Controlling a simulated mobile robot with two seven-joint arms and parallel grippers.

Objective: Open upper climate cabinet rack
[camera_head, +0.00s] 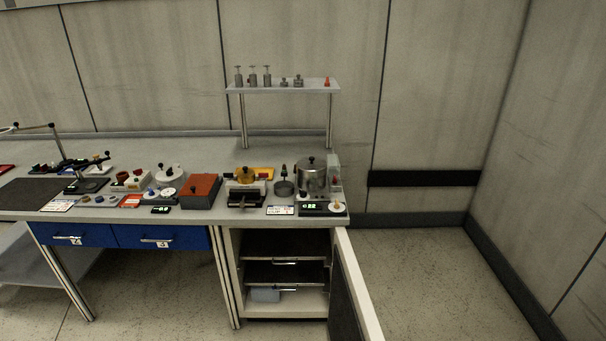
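The climate cabinet (235,270) stands under the right end of the bench. Its door (362,285) is swung open toward the right front. Inside are two dark racks, one above the other. The upper rack (285,246) has a light handle (287,262) at its front edge and appears to be pushed in. The lower rack (285,274) has a similar handle and also sits inside. A pale bluish box (265,295) lies beneath it on the cabinet floor. Neither of my grippers is in view.
The bench top (225,155) carries lab devices, including a red-brown box (201,190) and a metal pot (312,175). A raised shelf (300,87) holds small items. Blue drawers (160,237) are left of the cabinet. Floor (440,270) right of the door is clear.

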